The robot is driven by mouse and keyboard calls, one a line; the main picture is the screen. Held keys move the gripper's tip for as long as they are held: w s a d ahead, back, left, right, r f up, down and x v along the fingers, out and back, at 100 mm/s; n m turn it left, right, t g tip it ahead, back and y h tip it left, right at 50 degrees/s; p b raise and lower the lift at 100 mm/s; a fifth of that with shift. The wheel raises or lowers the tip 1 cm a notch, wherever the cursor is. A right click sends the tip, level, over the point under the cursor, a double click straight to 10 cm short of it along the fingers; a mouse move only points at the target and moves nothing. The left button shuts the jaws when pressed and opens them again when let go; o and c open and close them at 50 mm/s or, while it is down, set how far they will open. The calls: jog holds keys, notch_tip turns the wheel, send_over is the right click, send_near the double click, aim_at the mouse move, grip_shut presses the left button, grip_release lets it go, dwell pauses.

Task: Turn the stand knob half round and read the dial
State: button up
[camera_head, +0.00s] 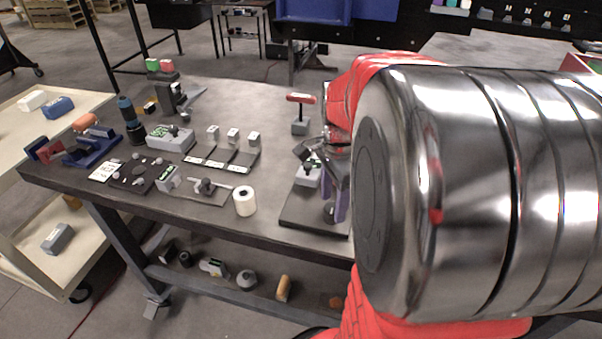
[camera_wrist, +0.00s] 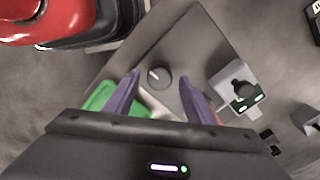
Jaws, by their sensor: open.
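The stand knob (camera_wrist: 159,77) is a dark round knob with a small pale mark. It sits on a dark grey plate (camera_wrist: 196,32) in the wrist view. My gripper (camera_wrist: 160,80) is open, with one purple finger on each side of the knob in the picture; I cannot tell whether either touches it. A grey box (camera_wrist: 228,80) with green lit marks and a dark knob is beside the plate. No readable dial shows.
A red-topped T-shaped piece (camera_head: 300,98) stands behind the stand. A white roll (camera_head: 244,201) is to its left. Trays with grey blocks (camera_head: 232,137) and a grey box with a green display (camera_head: 170,138) are further left. My forearm covers the right of the head view.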

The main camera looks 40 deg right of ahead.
jog(key=shift+f, duration=0.3)
jog(key=shift+c, duration=0.4)
jog(key=c, duration=1)
jog(key=shift+o, duration=0.2)
